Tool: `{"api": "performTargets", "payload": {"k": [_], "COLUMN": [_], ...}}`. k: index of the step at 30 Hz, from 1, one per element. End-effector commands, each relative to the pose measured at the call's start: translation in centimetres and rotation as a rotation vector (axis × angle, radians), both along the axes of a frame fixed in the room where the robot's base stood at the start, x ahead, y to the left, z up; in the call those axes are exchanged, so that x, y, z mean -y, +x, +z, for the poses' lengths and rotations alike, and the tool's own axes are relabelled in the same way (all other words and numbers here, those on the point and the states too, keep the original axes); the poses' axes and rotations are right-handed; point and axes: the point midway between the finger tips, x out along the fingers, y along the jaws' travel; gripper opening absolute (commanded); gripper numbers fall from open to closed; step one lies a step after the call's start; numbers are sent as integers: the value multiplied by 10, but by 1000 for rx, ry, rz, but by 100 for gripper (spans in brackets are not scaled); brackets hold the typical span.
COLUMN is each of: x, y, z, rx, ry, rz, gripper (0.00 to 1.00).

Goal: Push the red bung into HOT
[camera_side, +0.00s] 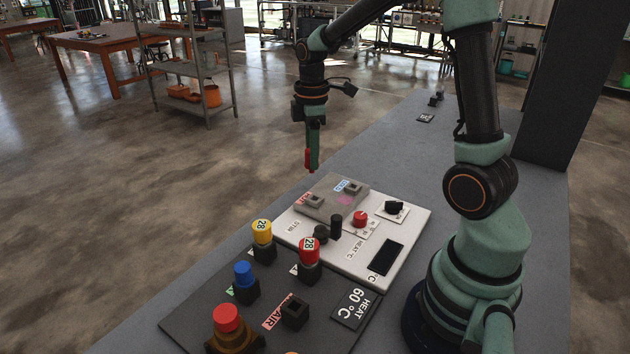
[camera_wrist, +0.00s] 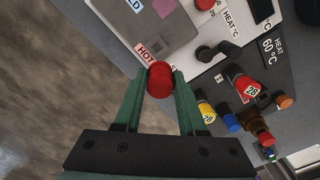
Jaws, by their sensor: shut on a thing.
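My gripper (camera_side: 311,166) is shut on the red bung (camera_side: 308,158) and holds it in the air above the far left part of the white panel. In the wrist view the red bung (camera_wrist: 160,80) sits between the fingertips, just below the HOT label (camera_wrist: 147,52). In the side view the HOT label (camera_side: 304,198) is beside a small grey socket (camera_side: 314,201) on a raised grey plate (camera_side: 333,207). The bung is apart from the plate.
A COLD socket (camera_side: 352,188) shares the plate. The white panel (camera_side: 400,230) also bears a red button (camera_side: 360,218) and black knobs (camera_side: 336,224). Nearer, a dark board (camera_side: 205,300) carries a red cap marked 28 (camera_side: 309,250), a yellow cap (camera_side: 262,231) and a blue cap (camera_side: 244,274).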

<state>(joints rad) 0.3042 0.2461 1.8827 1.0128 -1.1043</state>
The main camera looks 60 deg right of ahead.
Motion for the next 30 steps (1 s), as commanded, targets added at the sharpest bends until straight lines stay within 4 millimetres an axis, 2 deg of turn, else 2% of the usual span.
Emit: {"api": "performTargets", "payload": {"k": [4, 8, 21, 30], "x": [11, 11, 10, 10], "y": [0, 0, -1, -1], "z": [-7, -15, -62, -74], "rx": [0, -2, -2, -1], "ry": [0, 1, 1, 1], "rz": [-15, -16, -15, -15], "gripper": [0, 0, 0, 0]}}
